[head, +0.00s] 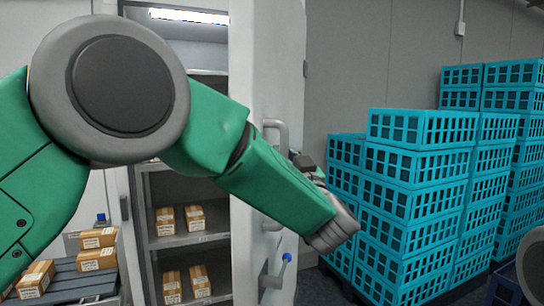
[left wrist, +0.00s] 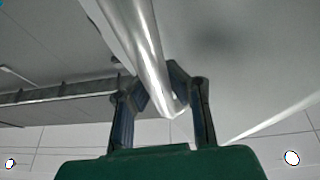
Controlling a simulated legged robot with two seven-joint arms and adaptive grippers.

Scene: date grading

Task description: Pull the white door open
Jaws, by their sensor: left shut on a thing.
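The white door (head: 291,80) stands open in the head view, seen nearly edge-on, with the lit interior visible to its left. A pale vertical pull handle (head: 281,129) is on the door, partly hidden by my left arm. In the left wrist view, the handle bar (left wrist: 143,40) runs between the two dark fingers of my left gripper (left wrist: 160,92), which is shut on it. In the head view my left forearm and wrist cross in front of the door and hide the grip. My right gripper is not in view.
Metal shelves (head: 190,240) with small boxes (head: 195,217) are behind the doorway. A lever with a blue knob (head: 287,257) is low on the door. Stacked turquoise crates (head: 415,165) stand close to the right. More boxes lie on a grey surface (head: 75,283) at lower left.

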